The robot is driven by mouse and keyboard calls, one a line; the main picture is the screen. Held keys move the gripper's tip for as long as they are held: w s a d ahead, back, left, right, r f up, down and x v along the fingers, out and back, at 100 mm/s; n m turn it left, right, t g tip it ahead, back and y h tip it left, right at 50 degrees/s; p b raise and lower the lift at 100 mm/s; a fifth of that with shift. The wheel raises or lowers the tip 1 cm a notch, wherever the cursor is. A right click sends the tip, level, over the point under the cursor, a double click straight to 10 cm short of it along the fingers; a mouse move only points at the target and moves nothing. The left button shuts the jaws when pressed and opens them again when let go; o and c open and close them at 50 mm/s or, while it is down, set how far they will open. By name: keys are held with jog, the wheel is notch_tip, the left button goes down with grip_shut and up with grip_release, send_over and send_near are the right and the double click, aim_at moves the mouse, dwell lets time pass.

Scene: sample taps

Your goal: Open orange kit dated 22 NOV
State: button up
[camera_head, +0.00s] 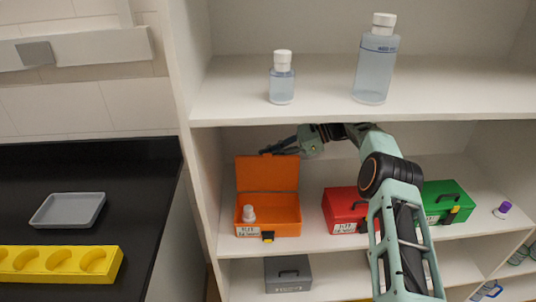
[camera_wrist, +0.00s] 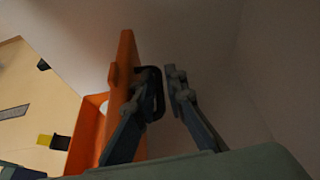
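The orange kit (camera_head: 283,228) stands on the middle shelf in the head view, with its lid (camera_head: 267,174) raised upright at the back. A white-capped bottle stands inside at the left. Its front label is too small to read for a date. My gripper (camera_head: 276,148) is just above and behind the lid's top edge. In the wrist view the lid (camera_wrist: 122,80) is seen edge-on at the left, with its dark handle (camera_wrist: 158,95) beside the fingers. My gripper (camera_wrist: 160,75) has its two fingers apart, the left one close to the lid and handle; whether it touches is unclear.
A red kit (camera_head: 342,208) and a green kit (camera_head: 447,198) stand closed to the right, partly behind my arm. A grey box (camera_head: 288,272) is on the shelf below. Two bottles stand on the upper shelf (camera_head: 320,92). The side panel (camera_head: 203,200) is close left of the orange kit.

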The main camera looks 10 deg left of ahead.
jog(key=v, duration=0.7)
jog(key=shift+d, duration=0.25)
jog(key=shift+r, duration=0.1)
